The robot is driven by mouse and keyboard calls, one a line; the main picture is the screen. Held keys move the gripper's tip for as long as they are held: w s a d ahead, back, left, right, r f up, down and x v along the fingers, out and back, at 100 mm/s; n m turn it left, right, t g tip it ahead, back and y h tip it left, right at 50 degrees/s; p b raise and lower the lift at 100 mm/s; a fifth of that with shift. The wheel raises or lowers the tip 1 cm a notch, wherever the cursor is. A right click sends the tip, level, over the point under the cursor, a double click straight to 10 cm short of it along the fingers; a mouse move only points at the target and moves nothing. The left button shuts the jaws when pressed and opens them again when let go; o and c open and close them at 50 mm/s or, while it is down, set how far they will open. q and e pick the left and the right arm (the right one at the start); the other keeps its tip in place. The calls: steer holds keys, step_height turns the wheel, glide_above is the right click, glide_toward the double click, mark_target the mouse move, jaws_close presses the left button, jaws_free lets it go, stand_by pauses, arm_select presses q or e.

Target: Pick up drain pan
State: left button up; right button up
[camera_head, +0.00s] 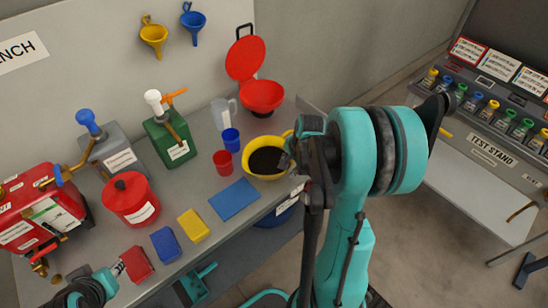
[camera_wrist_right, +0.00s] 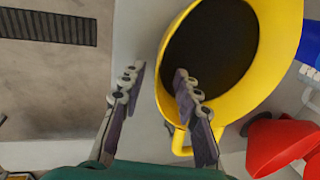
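The drain pan is a yellow round pan (camera_head: 262,174) holding dark liquid, near the bench's right end. In the right wrist view the pan (camera_wrist_right: 259,81) fills the upper middle. My right gripper (camera_head: 290,160) is at the pan's right side. In the right wrist view my right gripper (camera_wrist_right: 158,74) is open, with one finger outside the pan and the other over its inside. The rim lies between them; contact cannot be told. My left gripper (camera_head: 118,269) is at the lower left, close to a red block (camera_head: 136,264); its fingers are too small to judge.
A red cup (camera_head: 223,163) and a blue cup (camera_head: 231,140) stand just left of the pan. A red funnel (camera_head: 262,96) is behind it. A blue mat (camera_head: 234,199) lies in front. The test stand (camera_head: 505,155) is at the right, across open floor.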

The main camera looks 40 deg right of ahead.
jaws_close()
steer(key=shift+r, duration=0.2)
